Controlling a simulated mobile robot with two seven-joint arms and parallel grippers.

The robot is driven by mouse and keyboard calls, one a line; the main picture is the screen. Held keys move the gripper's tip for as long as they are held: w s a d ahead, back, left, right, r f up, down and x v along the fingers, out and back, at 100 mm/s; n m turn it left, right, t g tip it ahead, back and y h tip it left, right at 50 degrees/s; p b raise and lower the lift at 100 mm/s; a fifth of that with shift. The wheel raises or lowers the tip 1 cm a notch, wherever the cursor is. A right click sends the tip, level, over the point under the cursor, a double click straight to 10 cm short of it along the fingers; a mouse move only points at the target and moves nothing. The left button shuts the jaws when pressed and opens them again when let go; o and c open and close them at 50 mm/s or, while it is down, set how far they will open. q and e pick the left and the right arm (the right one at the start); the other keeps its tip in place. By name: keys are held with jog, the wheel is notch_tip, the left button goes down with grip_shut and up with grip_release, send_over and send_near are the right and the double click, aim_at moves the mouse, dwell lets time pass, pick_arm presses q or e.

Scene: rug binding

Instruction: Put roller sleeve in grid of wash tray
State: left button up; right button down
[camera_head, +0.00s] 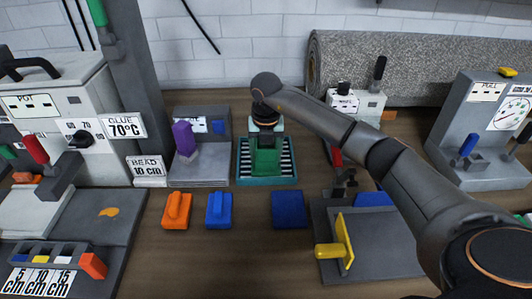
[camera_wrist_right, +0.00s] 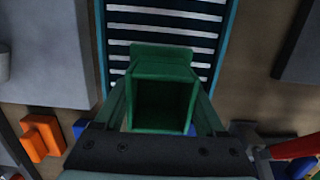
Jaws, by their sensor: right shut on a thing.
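The roller sleeve looks like a green, hollow, square-mouthed piece (camera_head: 266,162). My right gripper (camera_head: 266,135) is shut on it, coming from above. In the right wrist view the sleeve (camera_wrist_right: 160,100) sits between the two fingers of my right gripper (camera_wrist_right: 160,112), its dark opening facing the camera. The wash tray (camera_head: 240,178) is teal with a grid of pale bars, and the sleeve is over its middle. The tray's grid also shows beyond the sleeve in the right wrist view (camera_wrist_right: 165,20). I cannot tell whether the sleeve touches the bars. My left gripper is out of view.
A grey stand with a purple block (camera_head: 184,139) is left of the tray. Orange (camera_head: 177,210), blue (camera_head: 219,210) and dark blue (camera_head: 289,209) blocks lie in front. A grey board with a yellow-handled piece (camera_head: 343,245) is front right. A rolled rug (camera_head: 420,70) lies behind.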

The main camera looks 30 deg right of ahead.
grip_release()
notch_tip(320, 180, up, 12)
jog(key=s, duration=0.1)
jog(key=shift+a, duration=0.35)
jog(key=shift+s, duration=0.15)
dwell(0.5)
